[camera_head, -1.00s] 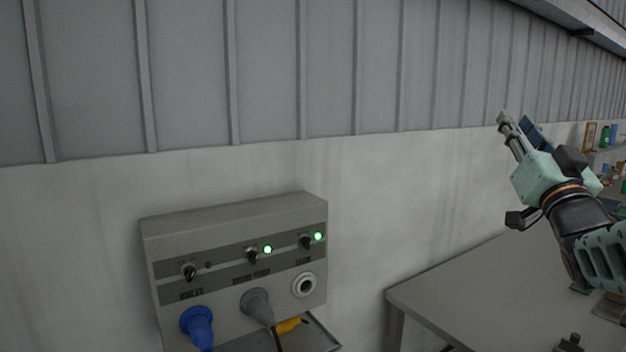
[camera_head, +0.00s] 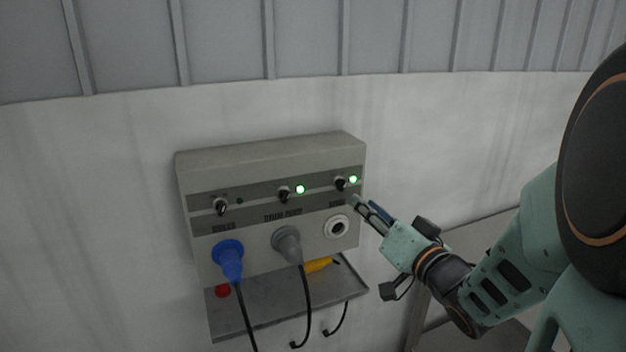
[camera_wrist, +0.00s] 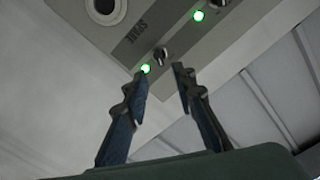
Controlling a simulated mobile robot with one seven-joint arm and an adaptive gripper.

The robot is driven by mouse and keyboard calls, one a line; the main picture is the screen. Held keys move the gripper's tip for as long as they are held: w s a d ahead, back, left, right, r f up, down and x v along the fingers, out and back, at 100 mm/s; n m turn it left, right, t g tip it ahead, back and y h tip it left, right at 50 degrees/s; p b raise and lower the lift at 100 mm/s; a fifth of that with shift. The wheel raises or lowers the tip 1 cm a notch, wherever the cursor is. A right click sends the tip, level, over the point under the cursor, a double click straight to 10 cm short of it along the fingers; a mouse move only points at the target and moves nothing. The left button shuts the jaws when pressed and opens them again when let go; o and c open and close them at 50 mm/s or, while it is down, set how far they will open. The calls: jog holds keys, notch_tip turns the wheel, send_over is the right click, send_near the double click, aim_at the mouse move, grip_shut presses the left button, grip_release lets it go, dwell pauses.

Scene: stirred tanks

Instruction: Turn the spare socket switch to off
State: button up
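The spare socket switch is a small dark knob (camera_head: 340,184) at the right end of the grey socket box (camera_head: 270,148). A lit green lamp (camera_head: 353,179) is beside it, and the empty spare socket (camera_head: 337,227) is below. My gripper (camera_head: 362,203) is just right of and below the knob, pointing at the box's right edge. In the wrist view, the switch knob (camera_wrist: 160,56) shows beyond the gap between the two open fingertips (camera_wrist: 160,71), under the SPARE label (camera_wrist: 143,30). The fingers appear not to touch it.
The middle switch (camera_head: 284,194) has a lit green lamp; the left switch's (camera_head: 220,206) lamp is dark. A grey plug (camera_head: 287,243) and blue plug (camera_head: 228,260) fill the other sockets. A metal shelf (camera_head: 265,308) is below the box, with a yellow item on it. A table stands to the right.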

aim_at(344, 187)
jog(key=p+x, duration=0.3)
jog(key=x, duration=0.6)
jog(key=shift+w+f+p, duration=0.1)
jog(key=shift+w+p, duration=0.05)
jog(key=shift+p, duration=0.15)
grip_shut()
